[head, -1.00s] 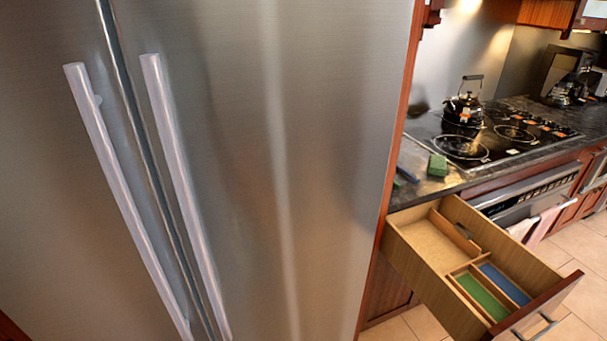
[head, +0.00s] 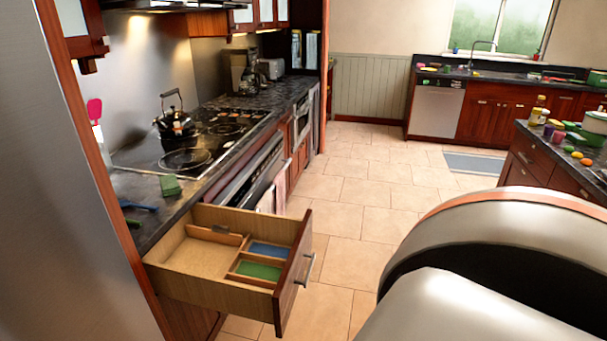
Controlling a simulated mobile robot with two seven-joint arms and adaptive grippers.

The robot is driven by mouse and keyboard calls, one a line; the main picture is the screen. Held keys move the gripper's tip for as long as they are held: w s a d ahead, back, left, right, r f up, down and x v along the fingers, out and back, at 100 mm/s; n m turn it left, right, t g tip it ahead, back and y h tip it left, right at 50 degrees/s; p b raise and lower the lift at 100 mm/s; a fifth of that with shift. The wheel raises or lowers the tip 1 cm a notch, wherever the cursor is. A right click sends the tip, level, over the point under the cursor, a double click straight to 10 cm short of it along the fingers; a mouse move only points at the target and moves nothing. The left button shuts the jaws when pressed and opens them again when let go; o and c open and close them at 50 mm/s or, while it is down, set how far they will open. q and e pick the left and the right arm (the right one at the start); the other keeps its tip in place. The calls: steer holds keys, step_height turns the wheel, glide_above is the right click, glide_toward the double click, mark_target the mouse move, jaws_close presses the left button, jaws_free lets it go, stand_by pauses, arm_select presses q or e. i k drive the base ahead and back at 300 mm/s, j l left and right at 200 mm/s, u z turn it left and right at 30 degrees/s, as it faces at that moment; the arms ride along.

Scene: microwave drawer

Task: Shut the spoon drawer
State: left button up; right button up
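The open drawer (head: 205,288) sticks out from the counter at the lower left of the head view. It is a wooden box with dividers, a green-bottomed compartment and a blue-bottomed compartment. A dark object lies at its back divider; I cannot tell if it is a spoon. Its red-brown front with a metal handle (head: 306,270) faces right, over the tiled floor. A large white and dark arm link of mine fills the lower right, apart from the drawer in the picture. Neither gripper is in view.
The steel fridge (head: 70,200) stands close at the left. A stove with a kettle (head: 174,124) and a green block (head: 170,186) are on the counter. An island (head: 545,165) with food items stands at right. Tiled floor (head: 350,190) between them is clear.

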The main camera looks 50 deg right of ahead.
mark_target(260, 281)
steer(key=z, duration=1.4)
